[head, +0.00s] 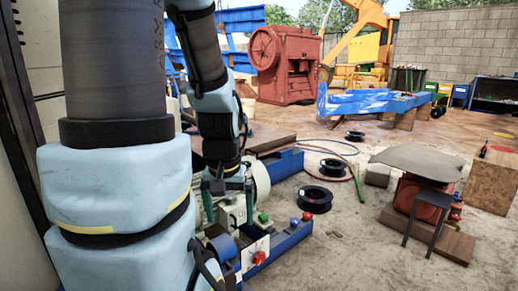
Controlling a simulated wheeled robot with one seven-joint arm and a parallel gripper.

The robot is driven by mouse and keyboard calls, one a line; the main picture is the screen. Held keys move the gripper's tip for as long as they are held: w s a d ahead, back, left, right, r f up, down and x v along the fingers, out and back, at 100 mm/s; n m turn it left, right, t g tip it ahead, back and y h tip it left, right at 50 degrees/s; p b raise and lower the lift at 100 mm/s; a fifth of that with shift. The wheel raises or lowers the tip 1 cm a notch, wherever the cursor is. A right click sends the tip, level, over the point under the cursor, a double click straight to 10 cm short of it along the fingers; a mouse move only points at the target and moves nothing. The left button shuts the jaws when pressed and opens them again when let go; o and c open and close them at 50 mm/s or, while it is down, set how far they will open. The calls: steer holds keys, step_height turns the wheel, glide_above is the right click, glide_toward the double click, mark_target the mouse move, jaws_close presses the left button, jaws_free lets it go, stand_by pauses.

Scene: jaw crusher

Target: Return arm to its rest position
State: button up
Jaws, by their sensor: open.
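My arm hangs down at the left of the head view, its upper links large and close to the camera. My gripper (228,188) is at its lower end, pointing down, with its two fingers apart. I see nothing held between them. The gripper is in front of a pale motor-like machine (261,183) on a blue frame (285,240). I cannot tell whether the fingers touch it. My own arm hides part of that machine and the ground behind it.
Control buttons, including a red one (259,257), are on the blue frame. Black cable reels (315,199) lie on the sandy ground to the right. A red jaw crusher (284,63) stands behind.

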step_height(320, 180, up, 28)
steer(key=p, duration=2.6)
steer(key=shift+s+r, duration=0.15)
steer(key=shift+r, duration=0.05)
